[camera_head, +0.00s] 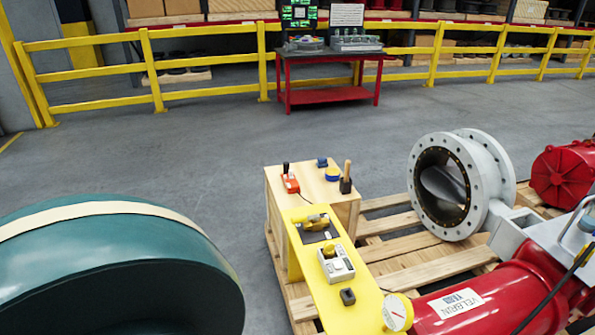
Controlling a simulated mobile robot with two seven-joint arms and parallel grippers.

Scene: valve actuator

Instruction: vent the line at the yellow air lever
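A yellow lever-like handle (313,222) sits on a dark square plate on the yellow panel (311,287), in the lower middle of the head view. In front of it is a light grey box (337,266) with a yellow knob (330,251) on top. I cannot tell for sure which of the two yellow parts is the air lever; the first looks most like a lever. A round pressure gauge (397,313) with a yellow rim stands at the panel's near end; its reading is too small to tell. Neither gripper shows.
A wooden box (268,194) carries small tools behind the panel. A grey flanged valve (480,204) and a red actuator cylinder (497,297) stand on the pallet (424,268) to the right. A red bench (331,94) and yellow railing (205,95) are farther back. Open floor lies between.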

